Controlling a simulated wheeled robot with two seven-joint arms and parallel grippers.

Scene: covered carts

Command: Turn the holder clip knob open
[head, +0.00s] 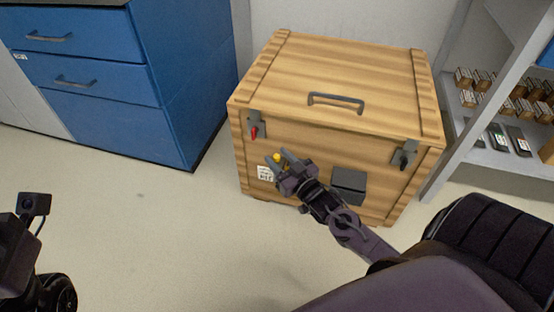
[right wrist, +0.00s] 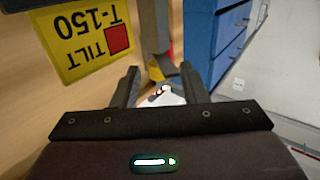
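A wooden crate (head: 340,150) stands on the floor. A small yellow part (head: 277,158), which looks like a knob, is at the left of its front face, below a grey latch with a red handle (head: 253,131). My right gripper (head: 277,156) is open at that spot, one finger on each side of the yellow part. In the right wrist view, my spread fingers (right wrist: 158,85) have a yellow part (right wrist: 158,68) beyond and between them. Whether they touch it I cannot tell. Part of my left arm shows at the lower left edge; its fingers are not visible.
A second latch (head: 404,157) and a dark box (head: 349,187) are on the crate front. A yellow TILT T-150 label (right wrist: 85,38) is close beside my right gripper. Blue drawers (head: 130,80) stand left, a shelf (head: 495,140) right. The floor before the crate is clear.

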